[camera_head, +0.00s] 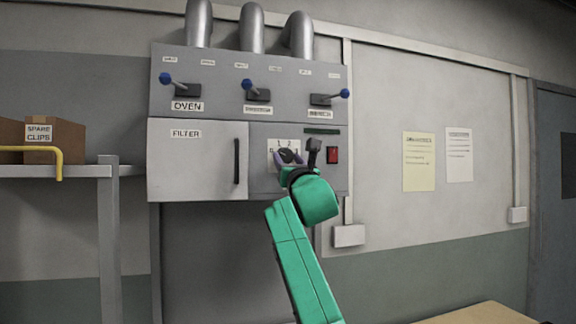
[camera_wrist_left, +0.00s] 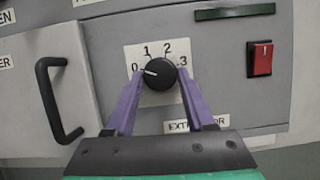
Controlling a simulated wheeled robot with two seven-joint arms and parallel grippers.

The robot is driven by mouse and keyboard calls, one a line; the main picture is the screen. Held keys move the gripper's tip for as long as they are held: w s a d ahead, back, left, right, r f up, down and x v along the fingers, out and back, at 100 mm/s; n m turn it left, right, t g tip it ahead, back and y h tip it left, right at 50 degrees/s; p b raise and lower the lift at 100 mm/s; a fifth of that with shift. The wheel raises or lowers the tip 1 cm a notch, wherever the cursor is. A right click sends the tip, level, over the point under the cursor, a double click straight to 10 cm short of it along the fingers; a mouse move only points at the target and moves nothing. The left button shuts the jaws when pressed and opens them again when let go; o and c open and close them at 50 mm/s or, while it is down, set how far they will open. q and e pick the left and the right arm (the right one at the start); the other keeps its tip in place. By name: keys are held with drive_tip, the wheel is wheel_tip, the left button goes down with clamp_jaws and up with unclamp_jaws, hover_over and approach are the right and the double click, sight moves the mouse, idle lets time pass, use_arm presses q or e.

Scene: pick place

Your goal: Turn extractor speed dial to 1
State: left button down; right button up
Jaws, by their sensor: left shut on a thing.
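The extractor speed dial (camera_wrist_left: 158,74) is a round black knob on a white plate (camera_wrist_left: 140,50) marked 0, 1, 2 and 3. Its white pointer line points left, at about the 0. My left gripper (camera_wrist_left: 159,76) has its two purple fingers on either side of the dial and is shut on it. In the head view, my left gripper (camera_head: 289,161) is at the panel, and the wrist and fingers partly hide the dial plate (camera_head: 272,147). An EXTRACTOR label (camera_wrist_left: 180,126) below is partly covered by a finger. My right gripper is not in view.
A red switch (camera_head: 332,155) is right of the dial. The FILTER door (camera_head: 195,160) with a black handle (camera_head: 237,161) is on the left. Three blue-knobbed levers, one at OVEN (camera_head: 180,88), stick out above. A shelf (camera_head: 80,171) with boxes stands far left.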

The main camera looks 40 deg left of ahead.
use_arm(q)
drive_tip(key=m+b, duration=0.2)
drive_tip(key=m+t+h+b, duration=0.1)
drive_tip(key=m+b, duration=0.1)
drive_tip(key=b, duration=0.1)
drive_tip(key=m+t+h+b, duration=0.1)
drive_tip(key=m+b, duration=0.1)
drive_tip(key=b, duration=0.1)
drive_tip(key=shift+s+a+f, duration=0.15)
drive_tip(key=shift+s+f, duration=0.05)
drive_tip(key=shift+f, duration=0.1)
drive_tip(key=m+h+b, duration=0.1)
drive_tip(key=m+b, duration=0.1)
drive_tip(key=m, duration=0.1)
drive_tip(key=shift+r+t+h, duration=0.25)
drive_tip(key=shift+t+h, duration=0.15)
drive_tip(key=shift+s+r+m+h, duration=0.1)
drive_tip(key=shift+m+h, duration=0.15)
drive_tip(key=shift+m, duration=0.45)
drive_tip(key=shift+s+r+m+h, duration=0.1)
drive_tip(key=shift+m+h, duration=0.15)
drive_tip(key=shift+m, duration=0.45)
drive_tip(key=shift+r, duration=0.1)
drive_tip(key=c, duration=0.6)
unclamp_jaws()
drive_tip(key=o, duration=0.3)
drive_tip(key=shift+w, duration=0.15)
drive_tip(key=shift+o, duration=0.2)
drive_tip(key=shift+b, duration=0.3)
